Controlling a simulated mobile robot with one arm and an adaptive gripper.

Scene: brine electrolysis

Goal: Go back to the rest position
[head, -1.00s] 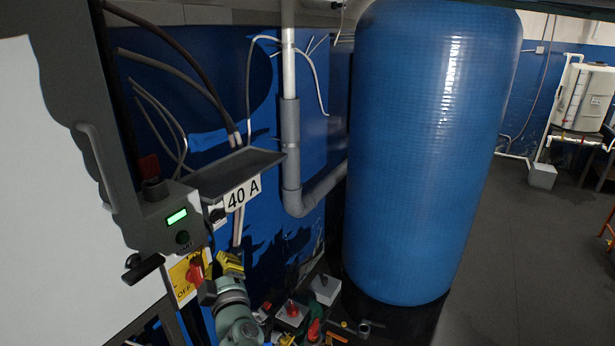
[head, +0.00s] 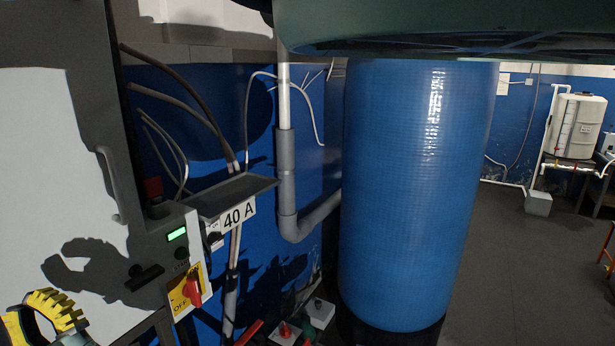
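My gripper (head: 42,318), with yellow and black ribbed parts, is at the lower left corner, partly cut off by the frame edge. It is apart from the control panel, and whether its fingers are open or shut is not clear. The grey electrical cabinet (head: 162,225) has a green lit display, a dark green button, a black handle and a red rotary switch (head: 193,288) on a yellow plate marked OFF. A "40 A" label (head: 238,214) hangs below a small grey shelf beside it.
A large blue tank (head: 410,190) stands at centre right, next to grey pipework (head: 287,180). Small boxes (head: 319,313) lie at the bottom. A white tank (head: 575,125) stands far right. Grey floor (head: 520,255) is clear there. My arm's dark link crosses the top.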

